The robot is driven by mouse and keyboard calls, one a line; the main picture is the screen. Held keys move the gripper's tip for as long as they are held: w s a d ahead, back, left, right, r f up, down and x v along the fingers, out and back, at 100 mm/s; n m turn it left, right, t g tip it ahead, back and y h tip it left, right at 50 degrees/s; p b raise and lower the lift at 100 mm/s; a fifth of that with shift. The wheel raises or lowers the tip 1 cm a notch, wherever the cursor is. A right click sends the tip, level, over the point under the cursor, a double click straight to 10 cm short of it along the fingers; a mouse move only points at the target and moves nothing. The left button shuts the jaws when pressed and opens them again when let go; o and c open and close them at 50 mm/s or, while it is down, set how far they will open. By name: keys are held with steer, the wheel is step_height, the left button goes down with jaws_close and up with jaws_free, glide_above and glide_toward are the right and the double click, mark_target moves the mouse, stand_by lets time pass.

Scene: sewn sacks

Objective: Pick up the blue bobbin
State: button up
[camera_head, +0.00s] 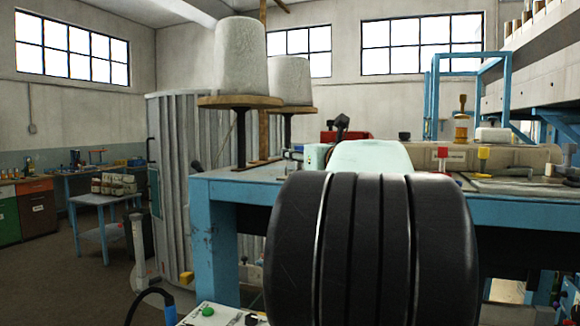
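I cannot make out a blue bobbin in the head view. On the blue-framed work table (227,187) stand an amber spool-like piece (461,130), a small piece with a red top (442,156) and one with a yellow top (483,158). A small dark piece (404,136) sits farther back, too small to identify. My gripper is not in view. The lower middle of the view is blocked at close range, which hides the table's front middle.
Two large white thread cones (241,58) (290,80) stand on wooden discs above the table's left end. A blue frame (430,105) rises behind. Open floor (75,290) lies at left.

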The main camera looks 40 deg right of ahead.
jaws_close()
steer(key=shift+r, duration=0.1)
